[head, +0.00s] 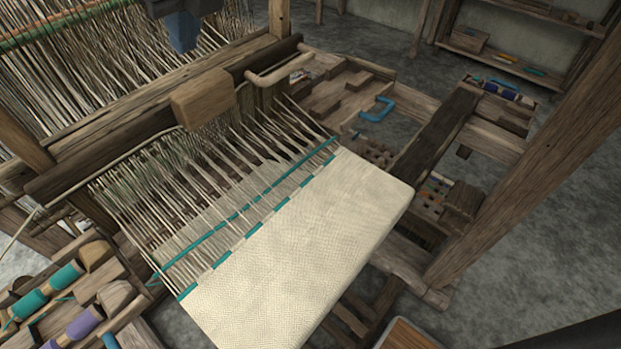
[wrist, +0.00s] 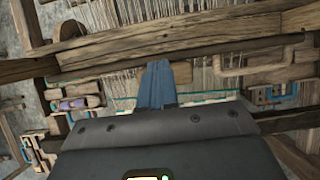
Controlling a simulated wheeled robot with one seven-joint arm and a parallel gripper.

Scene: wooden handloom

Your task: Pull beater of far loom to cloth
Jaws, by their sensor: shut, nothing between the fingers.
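The loom's beater (head: 130,135) is a dark wooden beam across the warp, with a pale wooden block (head: 203,98) at its middle. The pale woven cloth (head: 300,250) lies in front of it, with a stretch of bare warp threads between. My gripper (head: 183,45), with blue fingers, is shut and empty. In the head view it appears at the top, above and behind the beater, apart from the block. In the wrist view the shut fingers (wrist: 155,80) overlap the beams (wrist: 215,48); contact cannot be told there.
Teal threads (head: 245,210) cross the warp near the cloth edge. A wooden bar handle (head: 280,66) stands at the beater's right end. Spools (head: 60,277) lie in a tray at lower left. A wooden post (head: 520,160) rises on the right, with bare floor (head: 540,255) beside it.

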